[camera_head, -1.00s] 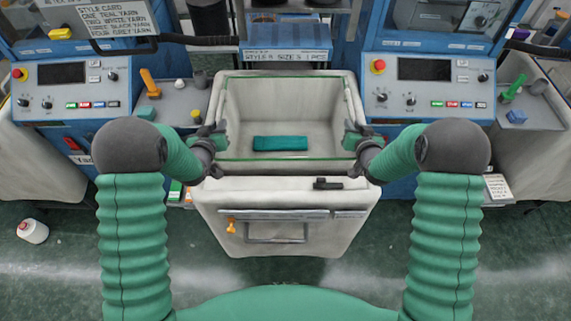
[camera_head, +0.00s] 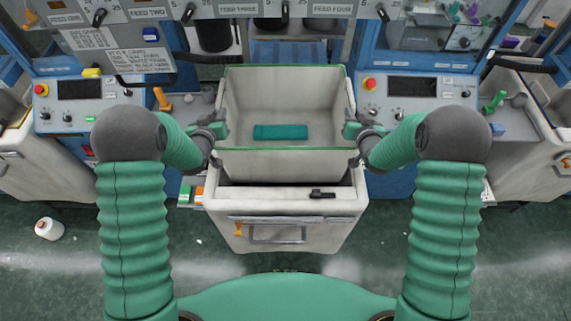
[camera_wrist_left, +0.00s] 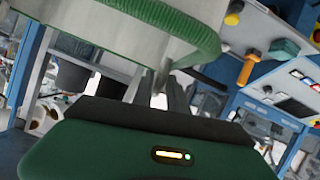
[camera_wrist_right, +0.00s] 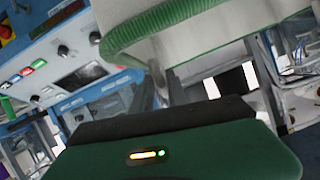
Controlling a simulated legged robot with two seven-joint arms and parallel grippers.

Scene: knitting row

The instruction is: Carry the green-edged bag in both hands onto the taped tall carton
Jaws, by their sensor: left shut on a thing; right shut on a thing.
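The green-edged bag (camera_head: 285,165) is a cream, open-topped container with a thin green rim. It hangs level in front of me, with a folded teal piece (camera_head: 280,132) on its floor. My left gripper (camera_head: 217,131) is shut on its left side and my right gripper (camera_head: 352,131) on its right side. Its green edge also shows close up in the left wrist view (camera_wrist_left: 205,40) and the right wrist view (camera_wrist_right: 125,38). The fingertips' contact is partly hidden. I cannot make out a taped tall carton in any view.
A cream bin (camera_head: 285,205) with a dark opening, an orange tag and a metal handle stands below the bag. Blue machines with control panels (camera_head: 85,90) (camera_head: 415,88) stand on both sides. A white cone (camera_head: 49,229) lies on the open green floor at left.

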